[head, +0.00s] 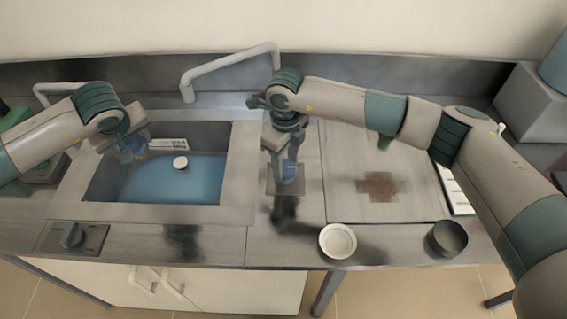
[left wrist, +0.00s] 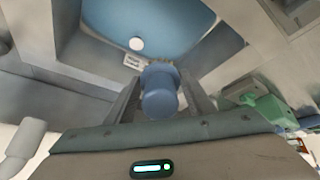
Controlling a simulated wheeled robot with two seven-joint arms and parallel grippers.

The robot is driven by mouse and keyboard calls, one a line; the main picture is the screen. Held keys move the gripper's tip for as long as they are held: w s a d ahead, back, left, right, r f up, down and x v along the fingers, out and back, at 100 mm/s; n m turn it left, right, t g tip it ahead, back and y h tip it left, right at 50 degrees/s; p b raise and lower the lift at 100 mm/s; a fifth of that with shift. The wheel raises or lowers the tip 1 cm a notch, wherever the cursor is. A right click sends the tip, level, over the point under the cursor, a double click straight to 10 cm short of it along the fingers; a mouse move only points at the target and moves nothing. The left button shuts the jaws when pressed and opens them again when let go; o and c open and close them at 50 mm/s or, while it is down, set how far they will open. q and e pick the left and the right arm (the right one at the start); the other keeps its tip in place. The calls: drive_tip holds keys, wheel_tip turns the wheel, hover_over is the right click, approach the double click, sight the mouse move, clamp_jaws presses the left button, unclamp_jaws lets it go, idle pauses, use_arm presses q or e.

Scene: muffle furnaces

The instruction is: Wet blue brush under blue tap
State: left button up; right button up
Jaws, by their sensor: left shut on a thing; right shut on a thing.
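My left gripper (head: 132,150) is over the left part of the sink (head: 238,170). In the left wrist view it (left wrist: 162,100) is shut on a blue rounded cylinder (left wrist: 160,92); I cannot tell whether this is the brush or part of a tap. My right gripper (head: 287,150) points down over the counter just right of the sink, shut on a small blue thing (head: 288,173) largely hidden by the fingers. I cannot tell whether that is the brush. A pale bent pipe (head: 228,63), perhaps a tap, rises behind the sink. No clearly blue tap shows.
The sink has a blue bottom (head: 195,182) with a white disc (head: 180,162). A second pale pipe (head: 55,87) stands at the left. A white bowl (head: 338,241) and dark cup (head: 447,238) stand at the front right. A knob panel (head: 73,237) is front left.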

sight(140, 155)
drive_tip(key=o, duration=1.1)
drive_tip(key=shift+c, duration=0.2)
drive_tip(key=shift+r, duration=0.1)
use_arm(q)
drive_tip(key=shift+f+b, duration=0.3)
drive_tip(key=shift+b, duration=0.05)
use_arm(e)
drive_tip(key=shift+r, duration=0.45)
use_arm(q)
wheel_tip(140, 155, down, 4)
drive_tip(key=b, duration=0.4)
drive_tip(key=shift+f, duration=0.15)
use_arm(e)
wheel_tip(140, 155, up, 11)
drive_tip(key=shift+r, duration=0.1)
